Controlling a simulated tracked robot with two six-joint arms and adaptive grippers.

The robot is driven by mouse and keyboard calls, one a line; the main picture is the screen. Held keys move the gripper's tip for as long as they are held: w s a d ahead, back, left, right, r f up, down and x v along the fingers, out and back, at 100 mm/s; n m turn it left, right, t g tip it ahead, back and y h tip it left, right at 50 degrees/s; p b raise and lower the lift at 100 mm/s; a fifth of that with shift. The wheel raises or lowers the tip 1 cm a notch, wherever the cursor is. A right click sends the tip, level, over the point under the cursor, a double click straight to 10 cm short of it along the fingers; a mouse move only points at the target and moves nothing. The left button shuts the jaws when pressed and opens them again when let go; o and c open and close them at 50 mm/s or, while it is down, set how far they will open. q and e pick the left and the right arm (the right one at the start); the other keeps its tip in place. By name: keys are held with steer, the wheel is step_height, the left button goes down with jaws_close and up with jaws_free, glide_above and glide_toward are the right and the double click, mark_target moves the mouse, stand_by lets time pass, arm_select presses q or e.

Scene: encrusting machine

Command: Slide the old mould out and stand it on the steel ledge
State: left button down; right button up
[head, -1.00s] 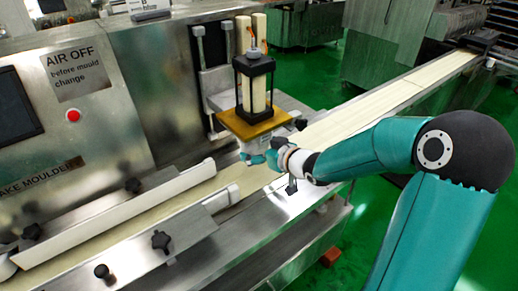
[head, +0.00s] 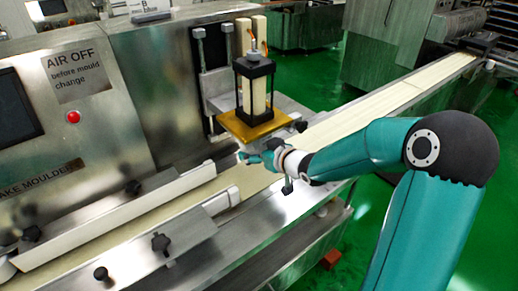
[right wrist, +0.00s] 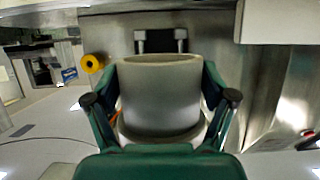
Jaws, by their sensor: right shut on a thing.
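A grey, rounded, cup-like body (right wrist: 160,100) with a pale rim, which looks like the old mould, fills the space between the fingers of my right gripper (right wrist: 160,103) in the right wrist view. The fingers lie along both its sides. In the head view my right gripper (head: 255,156) is low in front of the machine, just below the gold plate (head: 252,128). The mould is mostly hidden there. The bare steel ledge (head: 255,222) runs along the front of the belt, below my gripper. My left gripper is not in view.
A black frame (head: 253,68) with cream tubes stands on the gold plate, above my gripper. A pale conveyor belt (head: 340,125) runs behind my wrist to the upper right. White guide rails (head: 120,212) and black knobs (head: 161,243) stand at the left. A yellow ring (right wrist: 92,63) shows in the wrist view.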

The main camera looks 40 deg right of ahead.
steer(key=shift+s+a, duration=0.15)
steer(key=shift+s, duration=1.1)
steer(key=shift+s+a, duration=0.1)
steer(key=shift+s, duration=1.1)
steer(key=s, duration=0.7)
steer(key=shift+s+a+f, duration=0.1)
steer(key=shift+s+a, duration=0.3)
steer(key=shift+s+a+b, duration=0.1)
steer(key=shift+s+b, duration=0.5)
steer(key=shift+b, duration=0.45)
steer(key=shift+s+a+b, duration=0.1)
steer(key=shift+s+b, duration=0.35)
steer(key=shift+s, duration=0.05)
steer(key=shift+r, duration=0.2)
